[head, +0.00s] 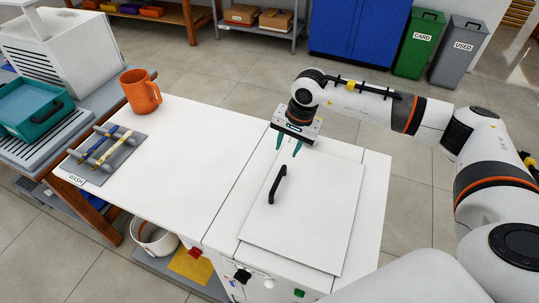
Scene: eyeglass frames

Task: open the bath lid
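The bath lid (310,222) is a flat white panel on the right part of the white bench. It lies closed and flat. A black bar handle (277,184) stands on its left side. My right gripper (287,152) hangs above the far edge of the lid, beyond the handle. Its two teal fingers point down and are apart, with nothing between them. The fingers do not touch the handle. My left gripper is not in view.
A teal tray (32,108) sits further left. Knobs and buttons (243,275) are on the bench's front. The bench middle is clear.

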